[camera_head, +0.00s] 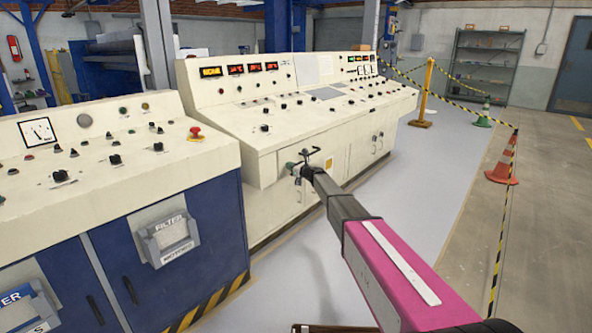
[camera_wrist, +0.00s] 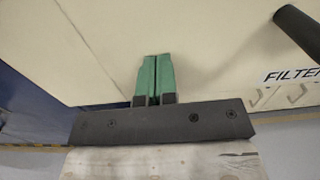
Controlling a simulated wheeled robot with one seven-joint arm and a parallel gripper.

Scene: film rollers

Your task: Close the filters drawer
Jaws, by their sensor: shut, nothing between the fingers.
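The filters drawer (camera_head: 264,171) is a cream drawer under the sloping panel of the white console, and its near side appears to jut out from the cabinet. My gripper (camera_head: 291,166) is at the drawer front, left of the handle. In the wrist view its green fingers (camera_wrist: 155,80) are together and empty, pointing at the cream face. I cannot tell whether they touch it. The arm hides part of the front.
A blue cabinet (camera_head: 205,212) with a filter label holder (camera_head: 166,237) stands at the left. White cupboard doors (camera_head: 362,147) lie right of my gripper. Grey floor (camera_head: 435,190) is clear to the right, up to a striped tape and an orange cone (camera_head: 504,160).

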